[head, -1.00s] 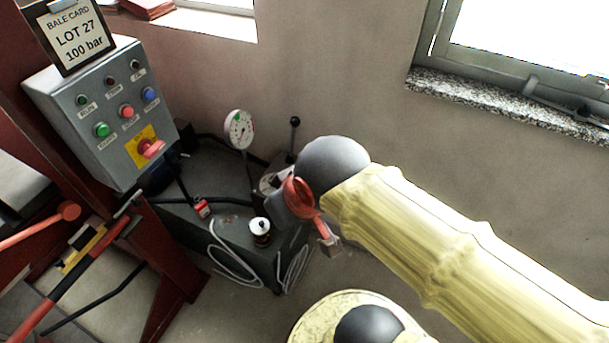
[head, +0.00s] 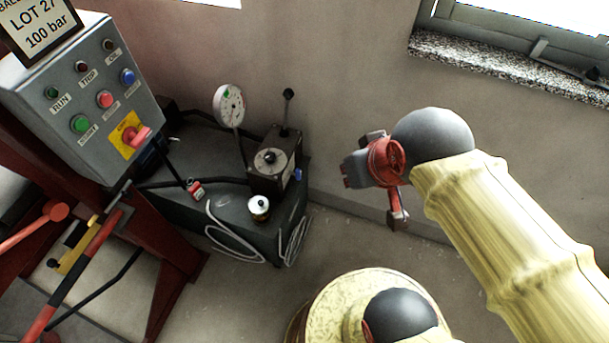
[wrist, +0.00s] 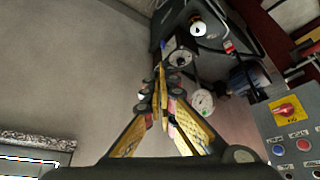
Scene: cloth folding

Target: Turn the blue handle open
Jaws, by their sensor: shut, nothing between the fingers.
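A small blue part (head: 297,174), which looks like the blue handle, sits low on the right side of the dark valve block (head: 262,182) on the power unit. It is too small to tell which way it is turned. My gripper (head: 353,173) is to the right of it in the head view, apart from it, with its fingers hard to make out there. In the wrist view my gripper (wrist: 160,73) is shut and empty, its fingertips together. The valve block (wrist: 180,58) shows just beyond the tips there, and the fingers may hide part of it.
A dial gauge (head: 229,105) and a black-knobbed lever (head: 288,95) rise from the unit. A white-topped canister (head: 259,207) and a red tag (head: 195,189) are in front. The control box (head: 90,100) stands left. The wall and window sill (head: 500,70) are behind my arm.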

